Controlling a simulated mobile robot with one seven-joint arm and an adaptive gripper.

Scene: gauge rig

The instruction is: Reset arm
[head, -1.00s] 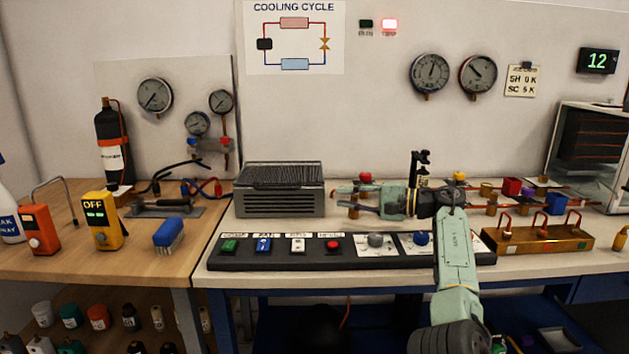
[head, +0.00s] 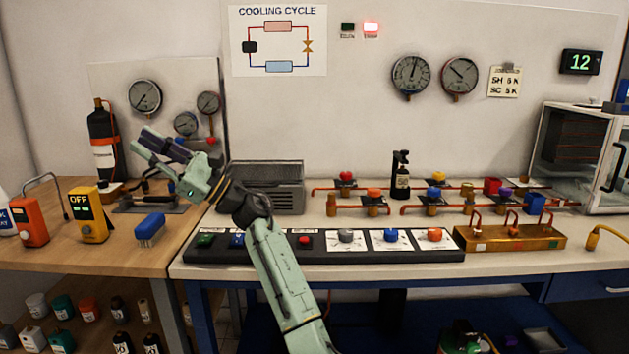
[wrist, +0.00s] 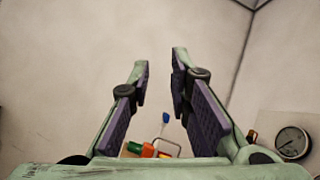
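My gripper (head: 151,153) is raised above the left part of the bench in the head view, left of the grey ribbed unit. Its fingers point up and to the left. In the wrist view my gripper (wrist: 160,85) shows two fingers with purple pads, apart, with nothing between them but the wall and small far objects. My arm runs from the lower middle up to the left and covers part of the black control panel (head: 350,257) and the grey ribbed unit (head: 285,190).
A black cylinder (head: 101,145), a yellow meter (head: 90,217), an orange device (head: 29,222) and a blue brush (head: 150,228) stand around the wooden left bench. Copper pipes with coloured valves (head: 372,198) and a brass manifold (head: 510,240) sit to the right. Gauges hang on the wall.

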